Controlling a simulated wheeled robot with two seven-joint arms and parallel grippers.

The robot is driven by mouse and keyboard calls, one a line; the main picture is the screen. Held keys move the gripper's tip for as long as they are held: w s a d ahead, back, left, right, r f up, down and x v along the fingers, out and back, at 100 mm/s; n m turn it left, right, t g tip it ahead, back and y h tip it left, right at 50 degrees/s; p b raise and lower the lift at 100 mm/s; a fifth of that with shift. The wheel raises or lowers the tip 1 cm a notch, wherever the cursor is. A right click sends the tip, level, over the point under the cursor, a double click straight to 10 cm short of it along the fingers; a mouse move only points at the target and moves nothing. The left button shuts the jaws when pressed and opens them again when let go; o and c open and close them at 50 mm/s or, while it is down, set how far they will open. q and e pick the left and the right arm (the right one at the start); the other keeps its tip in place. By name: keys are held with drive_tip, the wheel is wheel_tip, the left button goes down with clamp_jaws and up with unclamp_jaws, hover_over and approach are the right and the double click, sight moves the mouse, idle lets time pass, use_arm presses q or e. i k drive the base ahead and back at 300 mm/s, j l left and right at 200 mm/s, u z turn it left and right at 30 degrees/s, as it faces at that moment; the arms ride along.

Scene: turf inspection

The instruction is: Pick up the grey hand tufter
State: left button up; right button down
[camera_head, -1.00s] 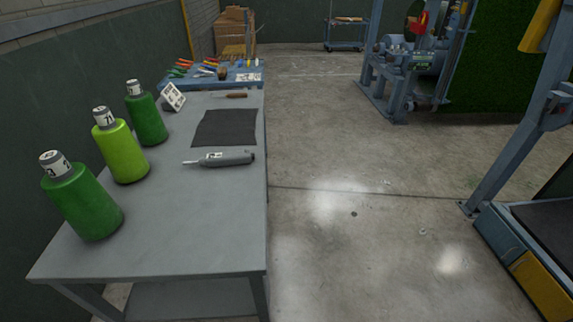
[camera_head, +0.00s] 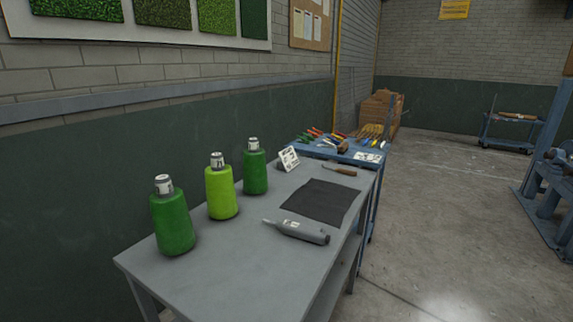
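The grey hand tufter (camera_head: 302,232) lies on its side on the grey table (camera_head: 225,275), near the table's right edge. Its thin tip points left and its thick body points right. It lies just in front of a dark cloth square (camera_head: 320,201) and looks apart from it. Neither of my grippers is in the head view.
Two dark green yarn cones (camera_head: 173,222) and a lime green one (camera_head: 221,192) stand along the table's left side. A white card (camera_head: 289,158) and a wooden-handled tool (camera_head: 340,170) lie farther back. A blue tool bench (camera_head: 358,157) adjoins the far end.

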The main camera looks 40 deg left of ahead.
sight(307, 234)
drive_tip(key=i+l+z, duration=0.15)
drive_tip(key=i+l, duration=0.15)
drive_tip(key=i+l+z, duration=0.15)
drive_tip(key=i+l, duration=0.15)
drive_tip(key=i, duration=0.15)
drive_tip(key=i+l+z, duration=0.15)
drive_tip(key=i, duration=0.25)
drive_tip(key=i+u, duration=0.15)
drive_tip(key=u, duration=0.25)
drive_tip(key=i+u, duration=0.15)
drive_tip(key=u, duration=0.3)
drive_tip(key=i+u, duration=0.15)
drive_tip(key=u, duration=0.25)
drive_tip(key=i+l+u, duration=0.15)
drive_tip(key=u, duration=0.3)
drive_tip(key=i+l+u, duration=0.1)
drive_tip(key=u, duration=0.3)
drive_tip(key=i+u, duration=0.15)
drive_tip(key=u, duration=0.3)
drive_tip(key=i+l+u, duration=0.1)
drive_tip(key=u, duration=0.3)
drive_tip(key=i+l+u, duration=0.1)
drive_tip(key=u, duration=0.35)
drive_tip(key=i+l+u, duration=0.15)
drive_tip(key=u, duration=0.3)
